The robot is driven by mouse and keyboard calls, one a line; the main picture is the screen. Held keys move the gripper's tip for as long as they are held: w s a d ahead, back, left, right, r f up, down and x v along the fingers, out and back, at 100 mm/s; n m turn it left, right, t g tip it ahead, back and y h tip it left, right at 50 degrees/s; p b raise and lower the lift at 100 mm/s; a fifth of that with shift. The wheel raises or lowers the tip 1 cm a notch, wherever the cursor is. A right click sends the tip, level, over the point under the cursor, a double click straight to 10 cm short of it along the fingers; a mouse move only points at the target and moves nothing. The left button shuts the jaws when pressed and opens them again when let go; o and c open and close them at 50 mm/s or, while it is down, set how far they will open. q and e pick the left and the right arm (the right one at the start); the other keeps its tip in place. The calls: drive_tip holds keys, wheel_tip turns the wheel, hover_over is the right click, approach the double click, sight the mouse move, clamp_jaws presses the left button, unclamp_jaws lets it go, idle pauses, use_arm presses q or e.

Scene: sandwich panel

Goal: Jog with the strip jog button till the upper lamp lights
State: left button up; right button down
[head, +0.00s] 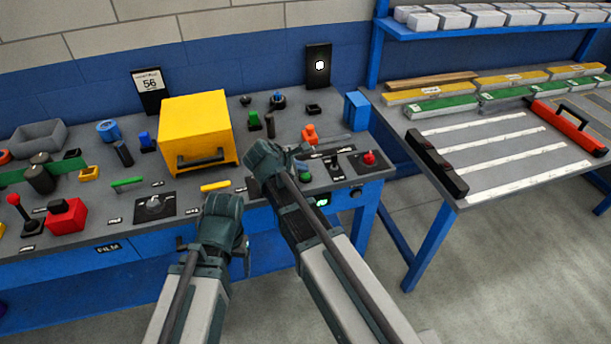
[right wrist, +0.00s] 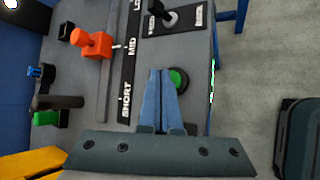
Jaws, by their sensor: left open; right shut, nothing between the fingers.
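A round green button (right wrist: 178,79) with a dark rim lies close beside my right gripper's fingertips (right wrist: 160,74) in the right wrist view. The fingers are shut with nothing between them; I cannot tell whether they touch the button. In the head view the green button (head: 305,176) shows just right of my right gripper (head: 288,158). A black upright plate (head: 317,80) at the back of the bench carries one glowing white lamp (head: 319,65). I cannot make out a second lamp there. My left gripper (head: 222,207) is open and empty at the bench's front edge.
An orange slider knob (right wrist: 93,43) sits by the SHORT/MID scale. A black lever (head: 335,170) and a red button (head: 369,158) are to the right. A yellow box (head: 198,130) stands left of my right gripper. A green light (head: 322,202) glows on the bench front.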

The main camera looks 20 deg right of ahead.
drive_tip(key=shift+f+b, duration=0.35)
drive_tip(key=shift+f, duration=0.1)
